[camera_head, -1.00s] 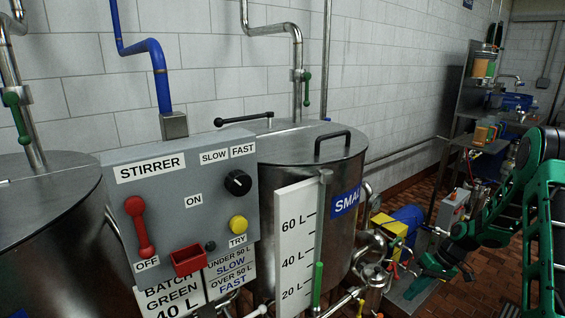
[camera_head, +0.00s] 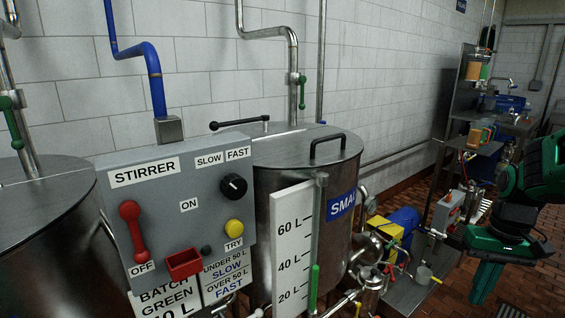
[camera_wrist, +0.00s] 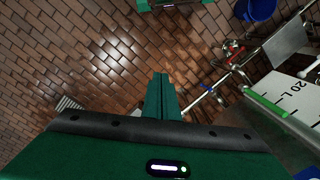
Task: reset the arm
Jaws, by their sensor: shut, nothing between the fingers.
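My arm (camera_head: 510,215), green and black, is folded at the right edge in the head view. My gripper (camera_wrist: 160,78) shows in the wrist view as two green fingers pressed together, shut and empty, pointing over the brown tile floor (camera_wrist: 95,60). The fingers are apart from the pipes and valves to their right.
A grey stirrer panel (camera_head: 160,220) with a red lever (camera_head: 136,232) is at the left. A steel tank (camera_head: 285,215) and a level gauge board (camera_head: 292,255) stand beside it. A steel pipe (camera_wrist: 205,95) and blue bucket (camera_wrist: 262,8) are right in the wrist view.

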